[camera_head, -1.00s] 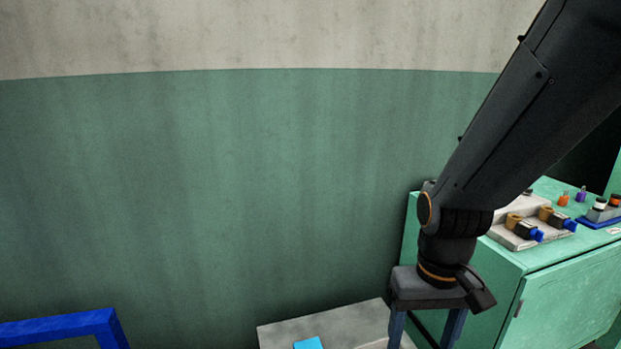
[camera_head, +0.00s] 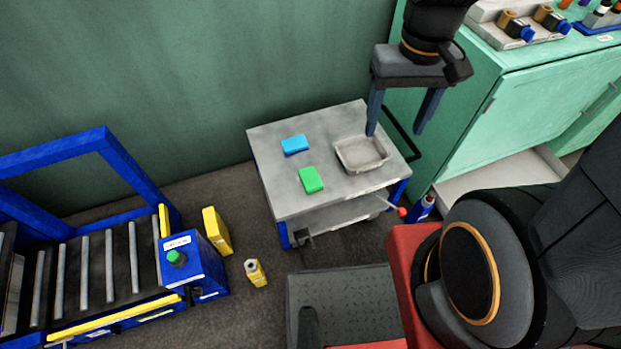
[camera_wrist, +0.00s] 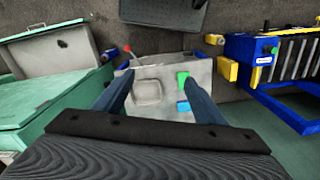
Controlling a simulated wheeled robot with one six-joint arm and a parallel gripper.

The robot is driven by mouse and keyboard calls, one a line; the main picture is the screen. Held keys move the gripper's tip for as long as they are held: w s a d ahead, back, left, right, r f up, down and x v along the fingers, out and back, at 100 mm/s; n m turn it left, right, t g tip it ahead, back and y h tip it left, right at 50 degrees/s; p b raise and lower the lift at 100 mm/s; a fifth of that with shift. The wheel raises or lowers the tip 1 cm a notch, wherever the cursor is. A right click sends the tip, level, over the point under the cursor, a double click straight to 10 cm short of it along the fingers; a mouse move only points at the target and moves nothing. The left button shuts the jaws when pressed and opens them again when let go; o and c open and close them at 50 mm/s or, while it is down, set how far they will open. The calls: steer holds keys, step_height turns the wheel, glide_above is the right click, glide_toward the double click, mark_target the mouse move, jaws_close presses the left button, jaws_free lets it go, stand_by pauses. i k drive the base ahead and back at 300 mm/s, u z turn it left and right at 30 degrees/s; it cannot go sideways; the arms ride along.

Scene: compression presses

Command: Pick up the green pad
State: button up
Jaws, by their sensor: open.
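The green pad (camera_head: 311,179) lies flat on the grey top of a small cart (camera_head: 290,205), near its front left part. It also shows in the wrist view (camera_wrist: 183,79), close to the inner side of the right-hand finger. My gripper (camera_head: 396,131) is open and empty. In the head view it hangs above the right side of the cart, to the right of the pad and apart from it. In the wrist view its two blue fingers (camera_wrist: 161,98) point toward the cart top, spread wide.
A blue pad (camera_head: 295,144) lies behind the green one. A shallow grey tray (camera_head: 361,168) sits on the cart's right side. A green cabinet (camera_head: 530,105) stands to the right. A blue roller conveyor (camera_head: 100,265) is at left, with yellow items (camera_head: 255,272) on the floor.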

mark_target(312, 182)
steer(key=z, duration=1.45)
steer(key=k, duration=0.95)
steer(key=u, duration=1.65)
steer(key=i, duration=0.5)
steer(key=z, duration=0.05)
